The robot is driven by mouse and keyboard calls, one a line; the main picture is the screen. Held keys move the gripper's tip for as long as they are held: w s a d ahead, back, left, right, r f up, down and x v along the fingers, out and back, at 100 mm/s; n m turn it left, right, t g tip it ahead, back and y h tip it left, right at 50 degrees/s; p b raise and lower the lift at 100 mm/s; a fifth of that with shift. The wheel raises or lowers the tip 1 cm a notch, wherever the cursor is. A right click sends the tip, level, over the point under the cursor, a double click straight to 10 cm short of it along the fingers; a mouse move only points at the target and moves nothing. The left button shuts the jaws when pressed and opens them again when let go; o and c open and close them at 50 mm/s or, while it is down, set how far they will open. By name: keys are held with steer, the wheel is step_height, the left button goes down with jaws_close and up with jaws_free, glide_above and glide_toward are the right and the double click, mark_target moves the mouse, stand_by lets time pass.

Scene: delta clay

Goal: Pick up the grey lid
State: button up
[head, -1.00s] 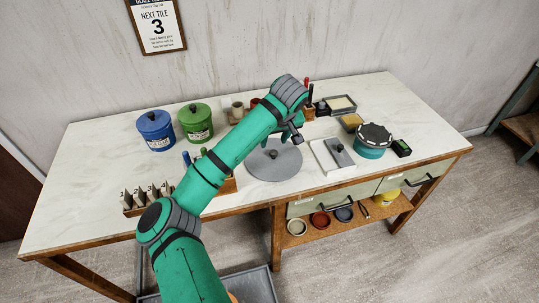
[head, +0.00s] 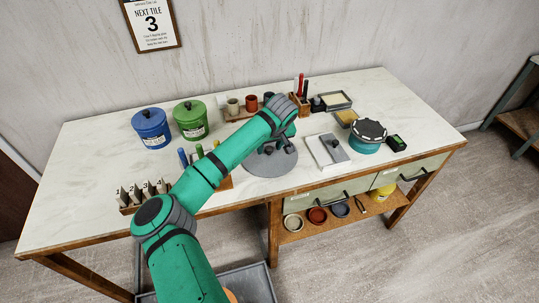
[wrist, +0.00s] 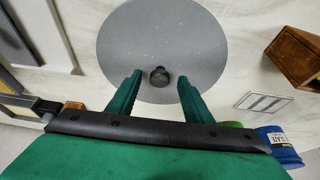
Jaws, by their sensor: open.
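The grey lid (head: 268,167) is a flat speckled disc with a small dark knob, lying on the white worktop. In the head view my arm covers part of it. In the wrist view most of the lid (wrist: 160,45) shows, with its dark knob (wrist: 159,76) near the lower middle of the disc. My gripper (wrist: 158,80) is open, with its two green fingers on either side of the knob and space between. I cannot tell how far the fingertips are above the lid. The gripper is mostly hidden behind my wrist in the head view.
Blue (head: 152,129) and green (head: 190,121) lidded tubs stand at the back left. A white board with a grey plate (head: 327,151) and a teal round container (head: 368,137) lie to the right. A wooden tool block and numbered tags (head: 141,193) are at the left.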

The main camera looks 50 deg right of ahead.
jaws_close()
steer(key=shift+r, duration=0.1)
